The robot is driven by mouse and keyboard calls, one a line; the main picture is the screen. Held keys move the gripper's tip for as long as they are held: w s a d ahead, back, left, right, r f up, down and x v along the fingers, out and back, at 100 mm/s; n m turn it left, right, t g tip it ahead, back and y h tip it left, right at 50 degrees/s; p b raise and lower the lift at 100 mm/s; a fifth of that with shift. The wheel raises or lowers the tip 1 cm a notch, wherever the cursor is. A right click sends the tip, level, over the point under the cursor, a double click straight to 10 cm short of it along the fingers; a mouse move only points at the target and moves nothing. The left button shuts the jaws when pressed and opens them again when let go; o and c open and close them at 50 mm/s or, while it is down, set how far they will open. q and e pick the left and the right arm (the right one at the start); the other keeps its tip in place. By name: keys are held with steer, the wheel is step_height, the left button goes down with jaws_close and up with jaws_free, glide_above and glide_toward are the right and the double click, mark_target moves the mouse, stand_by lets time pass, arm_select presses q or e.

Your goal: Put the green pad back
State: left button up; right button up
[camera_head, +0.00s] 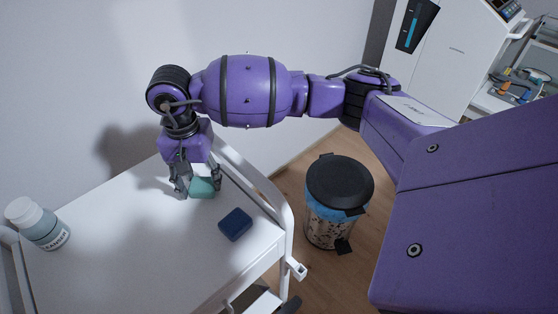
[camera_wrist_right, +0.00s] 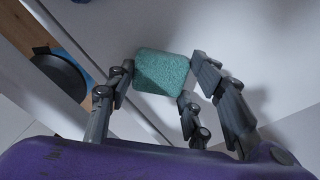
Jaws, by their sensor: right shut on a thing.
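The green pad (camera_head: 202,187) is a small teal-green block at the far end of the white cart top (camera_head: 150,255). My right gripper (camera_head: 197,184) points down over it, with its fingers shut on the pad's sides. In the right wrist view the pad (camera_wrist_right: 162,73) sits between the fingertips of my right gripper (camera_wrist_right: 165,80). I cannot tell whether the pad touches the cart top or is slightly above it. My left gripper is not in view.
A dark blue pad (camera_head: 235,224) lies on the cart near its right edge. A white-capped bottle (camera_head: 38,224) stands at the left. A pedal bin (camera_head: 338,200) is on the floor right of the cart. The cart's middle is clear. A wall rises behind.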

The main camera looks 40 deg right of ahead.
mark_target(201, 183)
steer(key=shift+r, duration=0.1)
steer(key=o, duration=1.1)
steer(key=shift+a, duration=0.1)
steer(key=shift+w+r, duration=0.1)
steer(key=shift+r, duration=0.2)
step_height(201, 183, up, 12)
steer(key=shift+f, duration=0.25)
